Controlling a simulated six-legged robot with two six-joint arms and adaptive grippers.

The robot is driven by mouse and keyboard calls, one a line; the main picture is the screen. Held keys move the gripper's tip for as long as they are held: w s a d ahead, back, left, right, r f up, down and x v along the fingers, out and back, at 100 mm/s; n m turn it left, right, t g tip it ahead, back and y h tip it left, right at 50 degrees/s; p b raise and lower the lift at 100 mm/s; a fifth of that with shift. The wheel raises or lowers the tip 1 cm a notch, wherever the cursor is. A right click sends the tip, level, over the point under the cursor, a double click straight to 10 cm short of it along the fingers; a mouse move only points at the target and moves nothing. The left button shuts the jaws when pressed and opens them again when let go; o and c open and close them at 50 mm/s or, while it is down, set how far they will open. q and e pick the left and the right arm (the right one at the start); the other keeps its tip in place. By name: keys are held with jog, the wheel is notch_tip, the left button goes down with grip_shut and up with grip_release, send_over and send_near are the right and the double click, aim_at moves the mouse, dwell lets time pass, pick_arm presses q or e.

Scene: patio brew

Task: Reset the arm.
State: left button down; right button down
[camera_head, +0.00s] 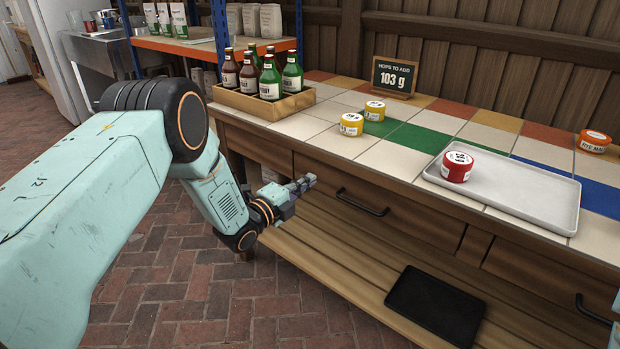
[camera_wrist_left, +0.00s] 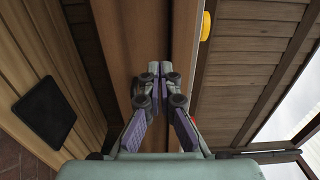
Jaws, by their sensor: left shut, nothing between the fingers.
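My left gripper (camera_head: 306,182) is in front of the wooden counter, below the edge of its tiled top and close to a drawer front. In the left wrist view, its fingers (camera_wrist_left: 160,68) are together with nothing between them. The left arm comes in from the left and reaches down toward the drawer. My right gripper does not show; only a sliver of pale teal shows at the right edge of the head view.
A white tray (camera_head: 545,214) on the counter holds a red tub (camera_head: 457,167). Yellow tubs (camera_head: 351,124) (camera_head: 375,110), an orange-lidded tub (camera_head: 594,141), a sign (camera_head: 394,78) and a bottle crate (camera_head: 240,103) stand there too. A black mat (camera_head: 435,305) lies on the lower shelf. Drawer handles (camera_head: 362,203) stick out.

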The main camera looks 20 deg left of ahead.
pick_arm(q)
jog(key=p+v, duration=0.2)
jog(key=v, duration=0.5)
jog(key=shift+s+a+p, duration=0.2)
jog(key=shift+s+p, duration=0.1)
jog(key=shift+p, duration=0.05)
jog(key=s+d+f+n+g+y, duration=0.1)
jog(key=s+f+n+g+y, duration=0.3)
jog(key=s+f+n+g, duration=0.8)
jog(key=s+d+n+g+p, duration=0.1)
jog(key=s+n, duration=0.2)
jog(key=s, duration=0.7)
jog(key=s+d+n+g+y+p, duration=0.1)
jog(key=s+n, duration=0.3)
jog(key=s, duration=0.6)
jog(key=s+d+f+n+g+y+p, duration=0.1)
jog(key=s+n+g, duration=0.2)
jog(key=s, duration=0.7)
jog(key=shift+s, duration=0.25)
